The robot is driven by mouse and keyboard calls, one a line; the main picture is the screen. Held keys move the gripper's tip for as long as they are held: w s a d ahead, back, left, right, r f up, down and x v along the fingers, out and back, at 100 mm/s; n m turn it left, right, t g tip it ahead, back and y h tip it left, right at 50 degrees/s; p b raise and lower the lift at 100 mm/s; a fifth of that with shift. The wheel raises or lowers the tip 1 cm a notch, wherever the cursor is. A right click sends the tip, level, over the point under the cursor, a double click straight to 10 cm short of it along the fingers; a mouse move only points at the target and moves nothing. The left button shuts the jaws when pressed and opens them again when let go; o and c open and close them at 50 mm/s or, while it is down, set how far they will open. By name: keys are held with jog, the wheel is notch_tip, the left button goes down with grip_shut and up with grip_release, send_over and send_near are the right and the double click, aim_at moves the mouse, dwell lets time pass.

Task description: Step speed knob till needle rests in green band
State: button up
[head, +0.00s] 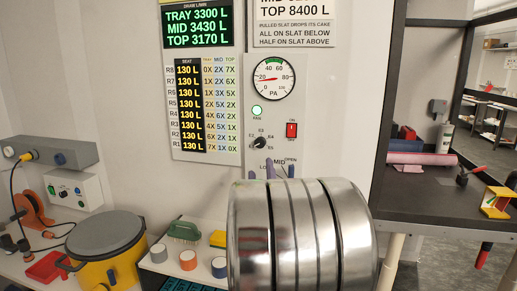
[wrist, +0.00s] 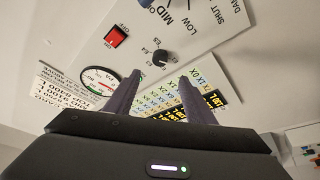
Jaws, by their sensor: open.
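The speed knob (head: 261,143) is a small black dial on the white wall panel, with E-numbered marks around it; its exact setting is too small to read. In the wrist view the knob (wrist: 163,57) lies just beyond my fingertips, apart from them. The round PA gauge (head: 272,79) sits above it. Its red needle points left, and the green band (head: 274,62) is at the top of the dial, so the needle lies outside it. My gripper (wrist: 159,76) is open and empty, fingers spread toward the panel. In the head view my metal arm hides most of it.
A red switch (head: 291,130) is right of the knob, and a lit green FAN lamp (head: 257,111) is above it. A damper dial with MID and OPEN labels is below, partly hidden. A yellow bucket (head: 105,250) stands lower left; a dark bench (head: 435,195) stands right.

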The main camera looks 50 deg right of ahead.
aim_at(260, 144)
jog(key=x, duration=1.3)
jog(key=shift+w+d+r, duration=0.1)
jog(key=shift+w+d, duration=0.15)
jog(key=c, duration=1.1)
